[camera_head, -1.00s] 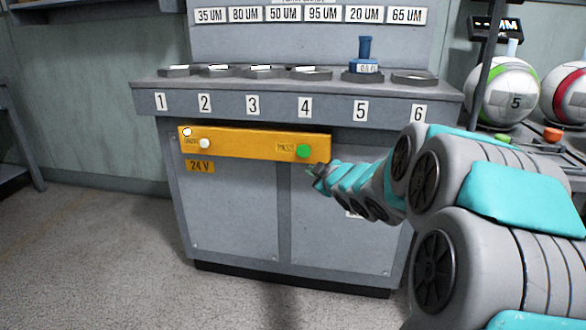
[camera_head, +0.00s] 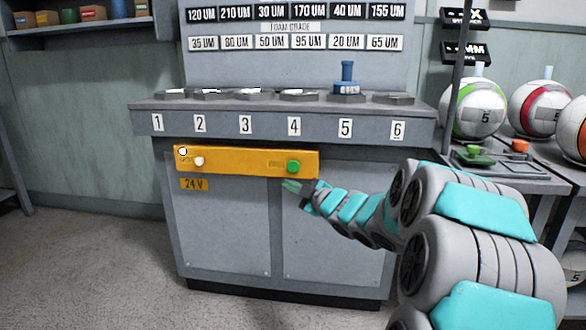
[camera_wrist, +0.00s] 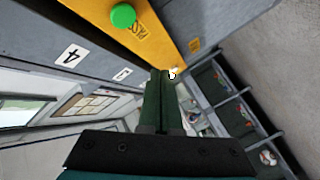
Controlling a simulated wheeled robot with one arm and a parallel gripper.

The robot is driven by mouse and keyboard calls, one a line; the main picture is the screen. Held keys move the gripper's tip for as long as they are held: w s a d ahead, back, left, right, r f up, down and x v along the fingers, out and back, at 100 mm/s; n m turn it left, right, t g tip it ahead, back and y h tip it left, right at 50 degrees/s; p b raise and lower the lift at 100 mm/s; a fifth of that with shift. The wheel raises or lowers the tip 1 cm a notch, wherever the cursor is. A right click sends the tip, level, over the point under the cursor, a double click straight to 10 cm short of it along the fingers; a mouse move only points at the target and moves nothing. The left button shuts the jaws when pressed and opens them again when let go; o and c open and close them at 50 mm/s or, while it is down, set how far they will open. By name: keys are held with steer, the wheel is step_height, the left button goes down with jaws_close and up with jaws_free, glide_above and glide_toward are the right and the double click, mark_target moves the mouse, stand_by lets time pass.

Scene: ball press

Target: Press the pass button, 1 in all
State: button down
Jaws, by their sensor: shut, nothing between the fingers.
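The green pass button (camera_head: 293,167) is at the right end of the yellow panel (camera_head: 240,163) on the front of the grey cabinet. In the wrist view the same button (camera_wrist: 123,15) shows at the top, left of the fingers. My gripper (camera_head: 291,187) is shut and empty, with its tips just below the green button in the head view. The fingers also show in the wrist view (camera_wrist: 164,75). I cannot tell the exact gap between tips and panel. A white button (camera_head: 198,161) sits at the panel's left end.
The cabinet top (camera_head: 225,104) carries several dark pads, with a blue-handled tool (camera_head: 347,78) above number 5. On the right, balls (camera_head: 476,108) stand on a rack, and a side bench holds a green knob (camera_head: 473,150) and an orange knob (camera_head: 520,146). The floor at left is clear.

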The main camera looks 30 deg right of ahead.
mark_target(295, 173)
steer(key=shift+w+d+p, duration=0.65)
steer(key=shift+w+d, duration=0.15)
steer(key=shift+w, duration=0.35)
steer(key=shift+w+d+p, duration=0.7)
steer(key=shift+w+d, duration=0.05)
steer(key=shift+w, duration=0.45)
steer(key=shift+w+d+p, duration=0.65)
steer(key=shift+w+d, duration=0.15)
steer(key=shift+w, duration=0.35)
steer(key=shift+w+d, duration=0.1)
steer(key=shift+w+d+p, duration=0.1)
steer(key=shift+p, duration=0.2)
steer(key=shift+w+d, duration=0.1)
steer(key=shift+w, duration=0.05)
steer(key=shift+w+d+p, duration=0.25)
steer(key=shift+w+p, duration=0.1)
steer(key=shift+s+a+b, duration=0.45)
steer(key=shift+s+a, duration=0.1)
steer(key=shift+s, duration=0.2)
